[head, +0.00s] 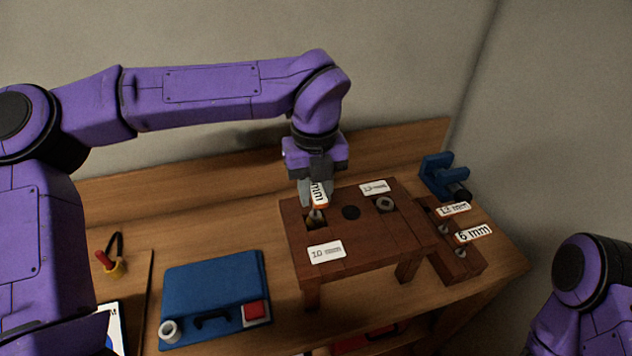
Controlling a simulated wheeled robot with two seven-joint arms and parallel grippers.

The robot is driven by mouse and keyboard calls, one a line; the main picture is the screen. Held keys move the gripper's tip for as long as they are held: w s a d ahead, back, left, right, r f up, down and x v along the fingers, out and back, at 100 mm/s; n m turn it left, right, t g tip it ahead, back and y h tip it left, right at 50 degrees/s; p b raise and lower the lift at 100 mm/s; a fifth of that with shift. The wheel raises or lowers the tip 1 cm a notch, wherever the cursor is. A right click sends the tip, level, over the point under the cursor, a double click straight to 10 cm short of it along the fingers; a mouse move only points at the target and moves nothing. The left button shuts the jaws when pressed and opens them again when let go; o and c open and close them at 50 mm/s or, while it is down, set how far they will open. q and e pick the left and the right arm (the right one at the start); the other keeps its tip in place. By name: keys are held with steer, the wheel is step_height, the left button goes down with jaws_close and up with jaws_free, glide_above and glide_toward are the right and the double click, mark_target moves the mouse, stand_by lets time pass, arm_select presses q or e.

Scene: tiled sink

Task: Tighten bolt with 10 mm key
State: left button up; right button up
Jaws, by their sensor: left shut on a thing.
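My left gripper (312,195) points down over the left end of a small brown wooden stand. It is shut on an orange-edged key with a white label (319,195), of which only "mm" can be read. The key's lower end is at the square recess (316,222) with a bolt, behind the "10 mm" card (326,252). I cannot tell whether the key is seated on the bolt. Two more keys, one labelled 6 mm (474,234) and one whose label is hard to read (453,209), stand in a low wooden rack at the right. My right gripper is out of view.
The wooden stand (350,265) has a dark hole, a grey nut (385,204) and another card (375,187). A blue vise (443,177) is at the back right. A blue case (215,290) with a white roll (169,331) lies front left.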

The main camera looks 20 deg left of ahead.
arm_select(q)
steer(key=shift+r+m+p, duration=0.15)
steer(key=shift+m+p, duration=0.65)
steer(key=shift+m, duration=0.5)
steer(key=shift+p, duration=0.45)
steer(key=o, duration=0.5)
steer(key=shift+m, duration=0.4)
steer(key=shift+c, duration=0.2)
steer(key=o, duration=0.5)
steer(key=shift+d, duration=0.1)
